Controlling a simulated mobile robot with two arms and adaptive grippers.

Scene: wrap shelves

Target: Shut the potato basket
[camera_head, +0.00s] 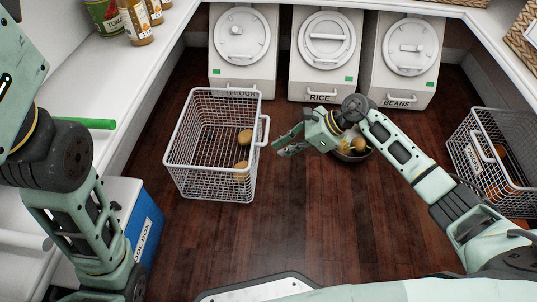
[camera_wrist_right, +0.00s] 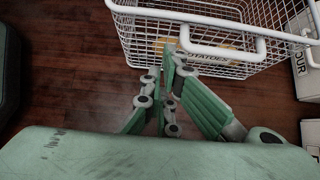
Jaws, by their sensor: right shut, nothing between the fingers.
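The potato basket (camera_head: 181,137) is a white wire basket in the left middle of the head view, standing out over the dark wood floor. My right gripper (camera_head: 277,147) is shut and empty, just right of the basket near the handle. In the wrist view its fingers overlap the basket front; contact is unclear. My left gripper is out of view; only its arm shows.
Flour (camera_head: 242,50), rice (camera_head: 325,55) and beans (camera_head: 405,60) bins stand along the back. A bowl (camera_head: 352,153) with food sits on the floor behind my right wrist. Another wire basket (camera_head: 490,150) is at the right. A blue box (camera_head: 146,225) stands at the lower left.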

